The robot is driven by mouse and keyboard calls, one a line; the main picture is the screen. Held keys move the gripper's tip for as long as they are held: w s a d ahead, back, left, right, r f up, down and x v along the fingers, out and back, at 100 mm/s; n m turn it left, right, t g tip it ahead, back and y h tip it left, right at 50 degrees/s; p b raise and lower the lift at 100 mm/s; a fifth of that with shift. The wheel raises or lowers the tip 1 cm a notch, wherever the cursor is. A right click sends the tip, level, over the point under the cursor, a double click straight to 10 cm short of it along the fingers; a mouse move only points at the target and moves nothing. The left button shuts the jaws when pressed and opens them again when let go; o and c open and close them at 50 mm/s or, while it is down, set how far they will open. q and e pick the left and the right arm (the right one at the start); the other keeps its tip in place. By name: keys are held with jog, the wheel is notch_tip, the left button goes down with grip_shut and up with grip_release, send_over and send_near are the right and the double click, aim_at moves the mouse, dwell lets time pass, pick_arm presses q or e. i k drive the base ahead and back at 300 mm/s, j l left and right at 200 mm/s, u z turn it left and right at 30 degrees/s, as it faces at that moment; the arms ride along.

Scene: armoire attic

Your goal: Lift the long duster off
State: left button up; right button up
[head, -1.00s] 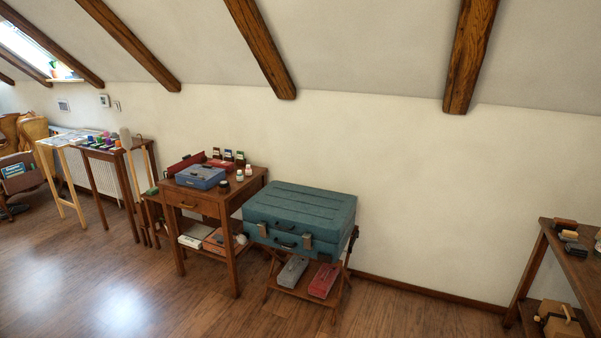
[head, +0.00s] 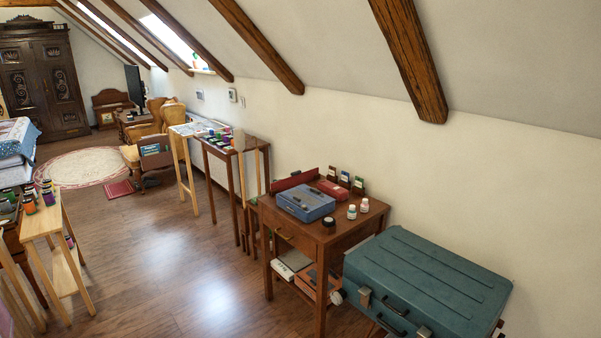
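I cannot make out a long duster in the head view. A tall dark carved armoire (head: 42,85) stands at the far left end of the attic. Neither of my grippers shows in this view.
A teal suitcase (head: 428,283) is close at the lower right, beside a wooden side table (head: 346,226) with a blue box (head: 305,202). Narrow tables (head: 236,148) line the right wall. A light wooden stand (head: 42,224) with jars is at left. Open floor (head: 150,255) runs between, towards a round rug (head: 82,167).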

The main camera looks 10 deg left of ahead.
aim_at(239, 139)
jog(key=i+j+u, duration=0.25)
jog(key=i+u, duration=0.15)
jog(key=i+j+u, duration=0.15)
jog(key=i+u, duration=0.6)
jog(key=i, duration=0.2)
jog(key=i+l+u, duration=0.2)
jog(key=i+u, duration=0.2)
jog(key=i+j+z, duration=0.15)
jog(key=i+z, duration=0.2)
jog(key=i, duration=0.3)
jog(key=i+j+z, duration=0.3)
jog(key=i, duration=0.3)
jog(key=i+j+z, duration=0.35)
jog(key=i+j, duration=0.15)
jog(key=i+j+z, duration=0.8)
jog(key=j+z, duration=0.25)
jog(key=j, duration=0.2)
jog(key=i+j+z, duration=0.3)
jog(key=k+j, duration=0.1)
